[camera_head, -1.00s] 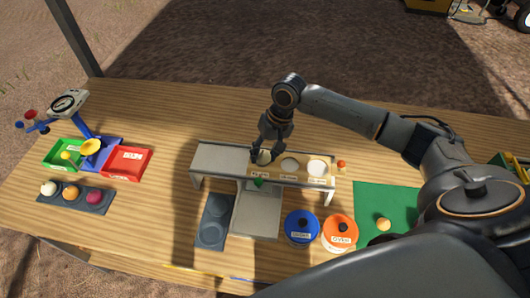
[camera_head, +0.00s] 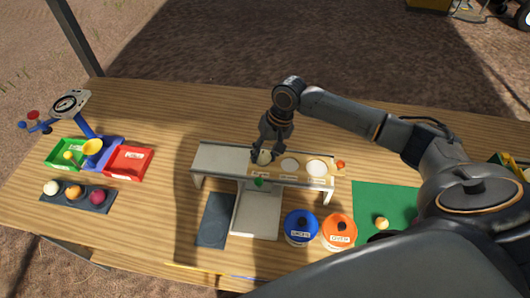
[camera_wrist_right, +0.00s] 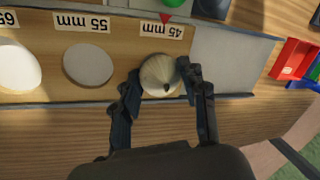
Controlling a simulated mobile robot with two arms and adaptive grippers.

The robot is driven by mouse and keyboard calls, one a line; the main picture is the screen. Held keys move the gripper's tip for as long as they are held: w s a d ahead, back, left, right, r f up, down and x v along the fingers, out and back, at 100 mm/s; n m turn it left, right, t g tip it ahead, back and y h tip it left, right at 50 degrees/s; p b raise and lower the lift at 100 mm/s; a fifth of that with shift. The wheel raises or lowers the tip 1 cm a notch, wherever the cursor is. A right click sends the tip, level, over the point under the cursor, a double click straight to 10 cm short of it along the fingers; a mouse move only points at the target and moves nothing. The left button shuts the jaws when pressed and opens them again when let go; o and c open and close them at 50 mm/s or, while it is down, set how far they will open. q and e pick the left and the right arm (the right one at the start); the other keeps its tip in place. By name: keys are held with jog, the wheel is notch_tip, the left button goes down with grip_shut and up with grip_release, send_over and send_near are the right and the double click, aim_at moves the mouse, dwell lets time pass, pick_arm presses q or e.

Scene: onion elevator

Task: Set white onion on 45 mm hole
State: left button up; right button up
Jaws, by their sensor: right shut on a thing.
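The white onion (camera_head: 264,157) is held by my right gripper (camera_head: 264,153) at the 45 mm hole of the raised sizing board (camera_head: 303,180). In the right wrist view, the onion (camera_wrist_right: 160,75) sits between the two fingers of my right gripper (camera_wrist_right: 158,90), beside the "45 mm" label (camera_wrist_right: 162,30). The onion covers the hole, so I cannot tell whether it rests on the rim. The 55 mm hole (camera_wrist_right: 88,65) and the larger hole (camera_wrist_right: 16,67) are empty. My left gripper is not in view.
A grey plate (camera_head: 222,158) adjoins the board's left. Green (camera_head: 65,154) and red (camera_head: 128,162) trays and a dark holder with onions (camera_head: 60,197) are left. A yellow onion (camera_head: 382,223) lies on a green mat (camera_head: 372,202).

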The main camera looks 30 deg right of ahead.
jog(key=o, duration=1.1)
jog(key=shift+s+f, duration=0.4)
jog(key=shift+f, duration=0.2)
jog(key=shift+o, duration=0.6)
jog(key=shift+w, duration=0.25)
jog(key=shift+r, duration=0.25)
jog(key=v, duration=1.1)
jog(key=shift+r, duration=0.35)
